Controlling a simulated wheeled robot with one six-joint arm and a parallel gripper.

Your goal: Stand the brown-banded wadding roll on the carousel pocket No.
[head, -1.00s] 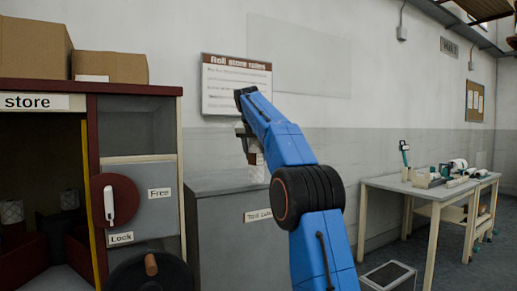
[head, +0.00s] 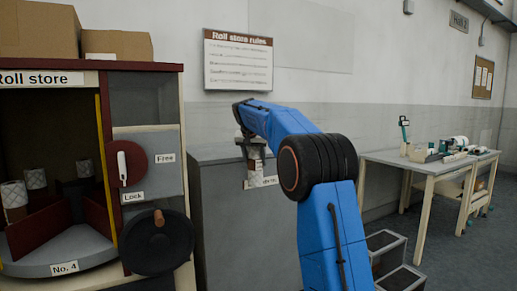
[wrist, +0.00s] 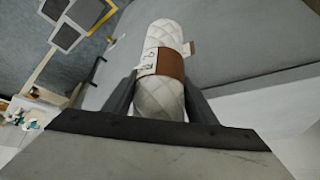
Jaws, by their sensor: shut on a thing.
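My gripper (head: 250,143) is shut on a white quilted wadding roll (head: 254,172) and holds it in front of a grey cabinet. In the wrist view, the roll (wrist: 158,98) sits between the two fingers, with a brown band (wrist: 170,64) around it and a small tag at its side. The carousel (head: 85,250) shows in the roll store opening at left. It has a grey floor, dark red dividers and a front label reading No. 4 (head: 65,268). The pocket behind that label looks empty. My gripper is well right of the carousel.
Several rolls (head: 14,194) stand in pockets at the left and back. A black handwheel (head: 157,242) juts out below. The grey cabinet (head: 225,230) stands behind my arm; a cluttered bench (head: 425,168) is at right.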

